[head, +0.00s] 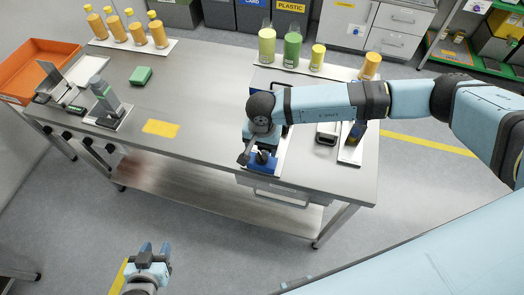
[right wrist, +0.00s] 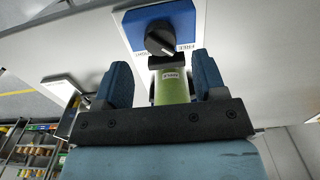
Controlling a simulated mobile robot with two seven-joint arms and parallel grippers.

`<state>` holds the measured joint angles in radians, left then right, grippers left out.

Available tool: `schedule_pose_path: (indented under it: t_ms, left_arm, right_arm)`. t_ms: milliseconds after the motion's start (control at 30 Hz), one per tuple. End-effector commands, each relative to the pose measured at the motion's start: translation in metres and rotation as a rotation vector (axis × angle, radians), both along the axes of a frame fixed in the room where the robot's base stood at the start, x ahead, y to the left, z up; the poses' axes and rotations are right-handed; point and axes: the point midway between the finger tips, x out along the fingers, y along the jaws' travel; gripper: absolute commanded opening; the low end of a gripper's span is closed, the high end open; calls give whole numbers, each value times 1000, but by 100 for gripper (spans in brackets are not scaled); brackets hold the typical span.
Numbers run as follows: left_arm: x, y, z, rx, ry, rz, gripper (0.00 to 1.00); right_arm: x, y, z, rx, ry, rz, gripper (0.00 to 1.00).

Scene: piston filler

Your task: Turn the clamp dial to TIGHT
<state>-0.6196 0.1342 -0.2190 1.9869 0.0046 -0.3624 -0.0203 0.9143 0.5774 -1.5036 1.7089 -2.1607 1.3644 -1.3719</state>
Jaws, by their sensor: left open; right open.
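The clamp dial (right wrist: 160,38) is a black knob on a blue block (right wrist: 143,17) in the right wrist view. A green cylinder (right wrist: 170,86) with a white label shows below the dial, between the fingers in the picture. My right gripper (right wrist: 162,74) is open, its fingers short of the dial and apart from it. In the head view the blue block (head: 262,168) is partly hidden under my right gripper (head: 258,153). My left gripper (head: 154,249) is open and empty, in front of the table.
The steel table (head: 205,105) has clear room left of the clamp. A yellow mat (head: 160,128), a green block (head: 141,75) and an orange tray (head: 35,65) lie further left. Green and yellow bottles (head: 292,48) stand behind the clamp, near my right arm.

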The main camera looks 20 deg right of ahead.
Motion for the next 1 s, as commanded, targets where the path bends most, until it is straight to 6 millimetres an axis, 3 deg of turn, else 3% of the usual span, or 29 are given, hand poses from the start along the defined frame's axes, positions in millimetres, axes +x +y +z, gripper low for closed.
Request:
schedule_pose_path:
  t_ms: [300, 733, 933, 1000]
  left_arm:
    - [-3, 0, 7, 0, 5, 3, 43]
    - [-3, 1, 7, 0, 6, 5, 43]
    - [-3, 1, 7, 0, 6, 5, 43]
    - [-3, 1, 7, 0, 5, 5, 43]
  right_arm:
    - [0, 0, -37, 0, 0, -1, 64]
    - [0, 0, -45, 0, -1, -1, 64]
    - [0, 0, -45, 0, -1, -1, 21]
    - [0, 0, -45, 1, -1, -1, 15]
